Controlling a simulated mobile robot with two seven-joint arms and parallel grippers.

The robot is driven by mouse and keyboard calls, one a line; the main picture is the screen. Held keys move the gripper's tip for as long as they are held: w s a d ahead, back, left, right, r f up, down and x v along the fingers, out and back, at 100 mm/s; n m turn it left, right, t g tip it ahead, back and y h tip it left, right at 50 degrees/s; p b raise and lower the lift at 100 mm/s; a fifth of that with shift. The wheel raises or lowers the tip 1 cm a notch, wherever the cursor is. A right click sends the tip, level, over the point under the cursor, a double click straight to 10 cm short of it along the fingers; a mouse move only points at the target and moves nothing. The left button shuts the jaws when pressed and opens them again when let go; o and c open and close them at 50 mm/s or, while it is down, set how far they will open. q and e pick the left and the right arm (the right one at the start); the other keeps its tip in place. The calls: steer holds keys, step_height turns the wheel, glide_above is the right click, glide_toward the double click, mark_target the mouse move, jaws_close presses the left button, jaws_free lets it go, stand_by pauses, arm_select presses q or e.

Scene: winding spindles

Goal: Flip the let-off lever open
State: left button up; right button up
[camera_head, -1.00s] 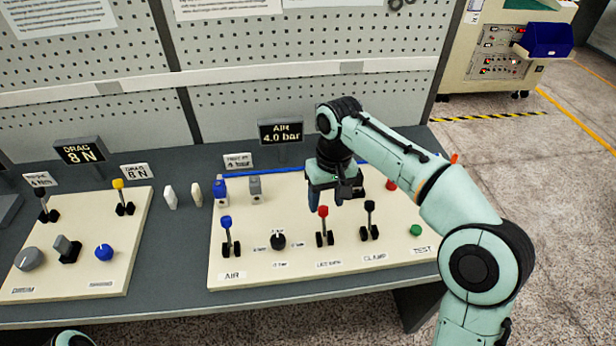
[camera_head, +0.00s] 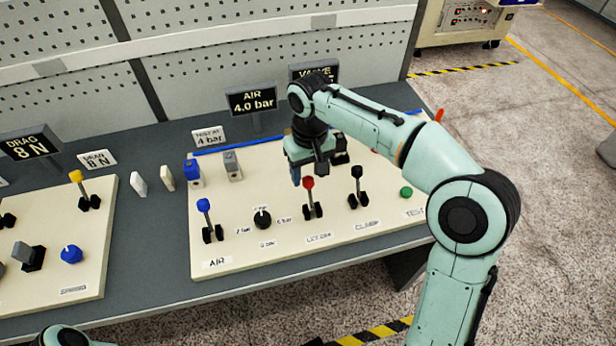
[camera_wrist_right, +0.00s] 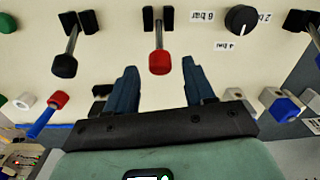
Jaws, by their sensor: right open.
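The let-off lever is the red-knobbed lever (camera_head: 309,184) on the cream panel, above a label that seems to read LET-OFF. It stands up from its black base. My right gripper (camera_head: 308,176) is open and empty, just behind and above the red knob in the head view. In the right wrist view the red knob (camera_wrist_right: 160,63) lies between the lines of the two open fingers (camera_wrist_right: 159,68), near their tips. I see no contact, and cannot tell the exact height gap. My left gripper is out of view.
Blue (camera_head: 192,172) and grey (camera_head: 232,164) blocks sit behind. An AIR 4.0 bar display (camera_head: 252,100) stands at the back.

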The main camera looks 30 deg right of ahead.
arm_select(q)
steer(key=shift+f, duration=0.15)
arm_select(e)
steer(key=shift+f, duration=0.8)
